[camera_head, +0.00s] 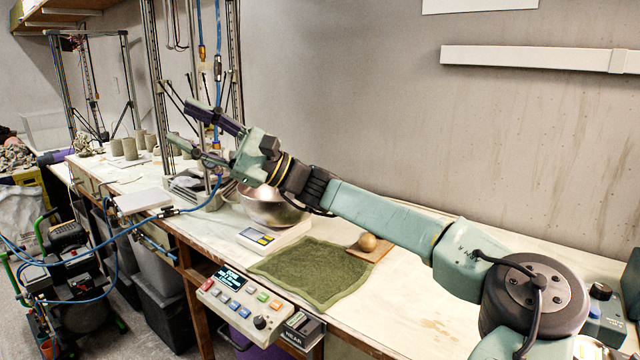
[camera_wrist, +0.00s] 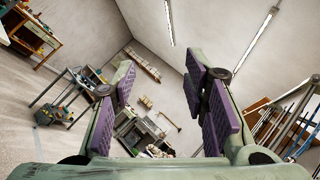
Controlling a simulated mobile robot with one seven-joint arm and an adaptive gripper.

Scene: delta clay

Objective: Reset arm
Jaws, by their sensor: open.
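My gripper (camera_head: 180,122) is at the end of my outstretched arm, above the workbench (camera_head: 440,290) and pointing up and to the left in the head view. Its two fingers are spread apart with nothing between them. In the wrist view my gripper (camera_wrist: 160,85) shows purple pads on both fingers with a wide gap, and the far wall and room beyond. My arm crosses the head view from lower right to upper left.
Below my arm are a metal bowl (camera_head: 268,207), a scale (camera_head: 262,238), a green cloth (camera_head: 315,272) and a clay ball (camera_head: 367,242) on a small board. A control panel (camera_head: 243,308) sits at the front edge. Vertical frame posts (camera_head: 155,75) stand near my gripper.

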